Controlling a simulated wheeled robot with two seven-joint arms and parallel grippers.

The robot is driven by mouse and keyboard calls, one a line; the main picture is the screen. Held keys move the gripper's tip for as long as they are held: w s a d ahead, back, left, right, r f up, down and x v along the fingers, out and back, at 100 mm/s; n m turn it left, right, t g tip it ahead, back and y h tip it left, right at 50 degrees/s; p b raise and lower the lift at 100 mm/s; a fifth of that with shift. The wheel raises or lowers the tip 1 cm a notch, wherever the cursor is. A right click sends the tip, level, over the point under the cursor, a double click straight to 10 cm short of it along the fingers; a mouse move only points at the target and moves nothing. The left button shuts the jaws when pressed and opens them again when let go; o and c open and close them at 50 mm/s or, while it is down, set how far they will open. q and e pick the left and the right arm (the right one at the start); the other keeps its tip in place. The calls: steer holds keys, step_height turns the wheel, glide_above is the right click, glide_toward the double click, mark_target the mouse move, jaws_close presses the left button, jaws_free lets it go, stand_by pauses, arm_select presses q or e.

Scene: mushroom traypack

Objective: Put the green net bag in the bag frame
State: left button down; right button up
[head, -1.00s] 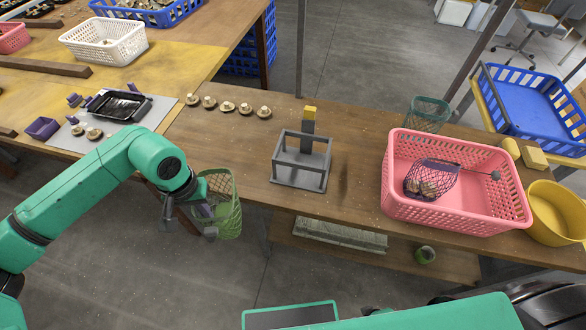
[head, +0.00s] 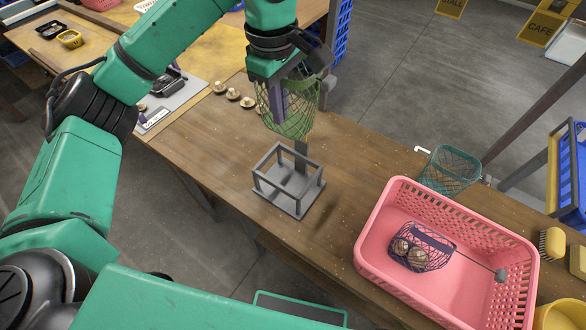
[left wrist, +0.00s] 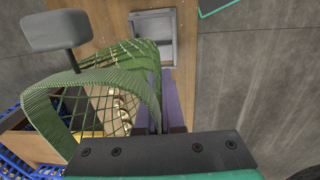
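The green net bag (head: 290,108) hangs from my left gripper (head: 284,84), which is shut on its rim. The bag is above and just behind the grey bag frame (head: 262,183), apart from it, and covers the top of the frame's back post. The bag frame is an open box of grey bars on a flat base, standing empty on the wooden table. In the left wrist view the bag (left wrist: 65,92) spreads left of the fingers (left wrist: 160,100), with its mouth open, and the frame (left wrist: 137,24) shows beyond. My right gripper is not in view.
A pink crate (head: 372,262) with a dark net bag of mushrooms (head: 424,262) stands right of the frame. A teal net basket (head: 450,172) is behind it. Several mushrooms (head: 233,94) lie left of the held bag. The table between frame and crate is clear.

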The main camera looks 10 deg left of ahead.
arm_select(q)
step_height(320, 180, down, 21)
steer(key=s, duration=0.1)
steer(key=shift+r+p, duration=0.2)
steer(key=shift+p, duration=0.25)
steer(key=c, duration=1.1)
jaws_free()
steer(key=shift+a, duration=0.1)
steer(key=shift+o, duration=0.2)
steer(key=shift+w+f, duration=0.1)
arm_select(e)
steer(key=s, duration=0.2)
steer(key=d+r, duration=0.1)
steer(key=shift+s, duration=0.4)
arm_select(q)
step_height(320, 180, up, 14)
steer(key=s+b, duration=0.1)
steer(key=shift+a+f+b, duration=0.15)
steer(key=shift+f+b, duration=0.1)
steer(key=shift+b, duration=0.15)
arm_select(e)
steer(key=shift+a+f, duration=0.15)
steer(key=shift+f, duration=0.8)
